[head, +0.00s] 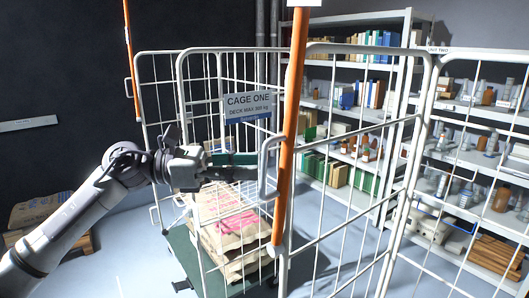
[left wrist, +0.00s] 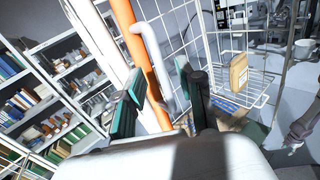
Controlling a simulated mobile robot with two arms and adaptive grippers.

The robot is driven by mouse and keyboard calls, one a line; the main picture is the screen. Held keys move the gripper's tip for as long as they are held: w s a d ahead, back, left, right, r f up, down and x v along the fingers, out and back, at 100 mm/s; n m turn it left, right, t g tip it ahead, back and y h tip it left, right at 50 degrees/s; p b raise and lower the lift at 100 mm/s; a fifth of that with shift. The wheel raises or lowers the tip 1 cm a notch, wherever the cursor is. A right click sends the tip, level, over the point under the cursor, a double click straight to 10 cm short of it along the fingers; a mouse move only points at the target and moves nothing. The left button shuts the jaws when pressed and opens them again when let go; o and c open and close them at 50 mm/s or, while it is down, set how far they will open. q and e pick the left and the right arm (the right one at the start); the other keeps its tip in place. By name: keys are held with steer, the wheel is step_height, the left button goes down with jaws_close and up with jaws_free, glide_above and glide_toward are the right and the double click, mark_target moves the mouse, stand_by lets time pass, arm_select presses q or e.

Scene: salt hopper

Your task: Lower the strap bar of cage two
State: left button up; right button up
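An orange strap bar (head: 290,130) stands nearly upright at the front of the white wire cages, with a bent white handle (head: 267,165) on its left side. Bar (left wrist: 128,40) and handle (left wrist: 154,50) also show in the left wrist view. A sign reading CAGE ONE (head: 248,106) hangs on the mesh behind; no cage two sign is readable, and I cannot tell which cage the bar belongs to. My left gripper (head: 250,166) points right at the handle. Its green-padded fingers (left wrist: 160,80) are apart, with the handle showing between them; contact is unclear.
Another orange bar (head: 131,45) stands at the far left. Printed sacks (head: 225,215) are stacked in the cage behind my gripper. Shelving (head: 345,105) with books and bottles lines the back. A wire basket (left wrist: 245,85) holding a tan container shows in the left wrist view.

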mark_target(264, 193)
arm_select(q)
steer(key=shift+w+d+p, duration=0.2)
steer(key=shift+d+p, duration=0.4)
steer(key=shift+d, duration=1.25)
jaws_close()
